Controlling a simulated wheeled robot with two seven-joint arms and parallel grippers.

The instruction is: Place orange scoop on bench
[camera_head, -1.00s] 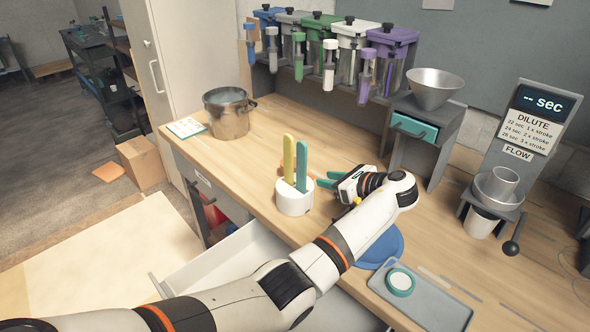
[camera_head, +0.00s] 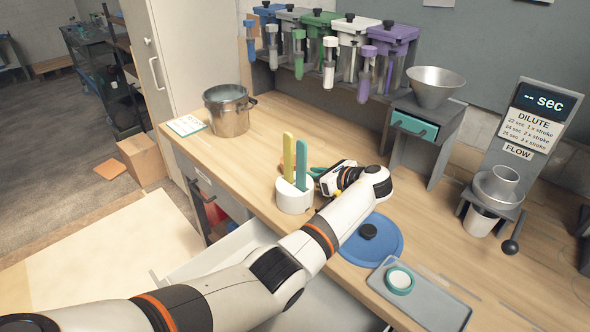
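I cannot make out a clear orange scoop in the head view. A white round holder (camera_head: 294,198) stands on the wooden bench (camera_head: 262,150), with an upright yellow handle (camera_head: 288,153) and a teal handle (camera_head: 301,166) in it. My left gripper (camera_head: 317,171) is low over the bench, close behind and right of the holder. Its green fingers are partly hidden by the teal handle and holder, so whether they are open or hold anything cannot be told. A small yellow bit (camera_head: 337,193) shows under the gripper. My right gripper is out of view.
A blue round lid (camera_head: 384,240) and a grey tray with a teal-rimmed disc (camera_head: 399,281) lie at the front right. A metal pot (camera_head: 228,112) stands at the back left. A white drawer (camera_head: 222,248) is open below the bench. Bench between pot and holder is clear.

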